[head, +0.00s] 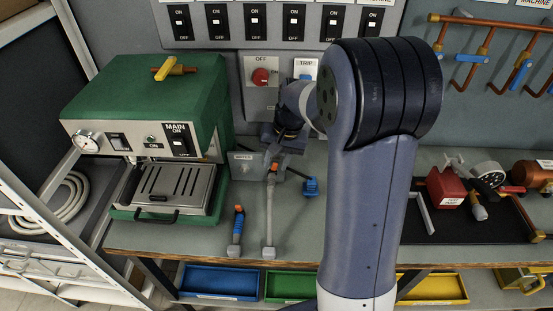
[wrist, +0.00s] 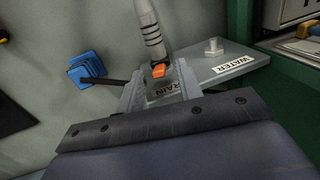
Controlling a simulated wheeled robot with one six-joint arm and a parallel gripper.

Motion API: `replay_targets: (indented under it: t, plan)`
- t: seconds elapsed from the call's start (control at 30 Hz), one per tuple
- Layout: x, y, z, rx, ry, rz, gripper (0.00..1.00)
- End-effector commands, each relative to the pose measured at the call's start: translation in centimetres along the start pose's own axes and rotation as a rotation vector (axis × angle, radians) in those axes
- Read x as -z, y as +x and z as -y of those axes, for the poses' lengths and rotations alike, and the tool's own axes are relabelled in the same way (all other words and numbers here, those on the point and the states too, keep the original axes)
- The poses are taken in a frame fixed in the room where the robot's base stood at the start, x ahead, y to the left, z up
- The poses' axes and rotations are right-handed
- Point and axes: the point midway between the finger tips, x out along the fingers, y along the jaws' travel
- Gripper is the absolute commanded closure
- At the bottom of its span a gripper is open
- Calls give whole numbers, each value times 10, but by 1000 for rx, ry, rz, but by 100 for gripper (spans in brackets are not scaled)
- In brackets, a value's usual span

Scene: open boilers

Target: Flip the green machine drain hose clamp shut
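The green machine (head: 150,95) stands at the left of the bench. A grey fitting plate beside it carries a WATER label (wrist: 233,64) and a partly hidden DRAIN label (wrist: 165,92). A grey drain hose (head: 269,215) runs over the bench to this plate; its ribbed end shows in the wrist view (wrist: 149,30). The small orange clamp (wrist: 159,71) is at the hose end, and also shows in the head view (head: 274,168). My gripper (wrist: 160,82) is open, its fingertips on either side of the clamp area. Contact and the clamp's exact position cannot be told.
A second hose piece (head: 237,230) with blue and orange parts lies to the left. A blue block (wrist: 87,68) with a dark rod is close beside my gripper. A switch panel (head: 272,24) is on the wall behind. A black mat (head: 460,226) with parts lies right.

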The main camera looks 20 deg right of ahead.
Motion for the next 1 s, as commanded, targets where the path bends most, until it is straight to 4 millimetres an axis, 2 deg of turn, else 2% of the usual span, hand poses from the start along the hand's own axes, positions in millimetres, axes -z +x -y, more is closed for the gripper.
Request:
replay_targets:
  t: [0.17, 0.57, 1.0]
  plan:
    - [0, 0, 0, 0, 0, 0, 66]
    - [0, 0, 0, 0, 0, 0, 99]
    - [-2, 2, 0, 0, -2, -37, 100]
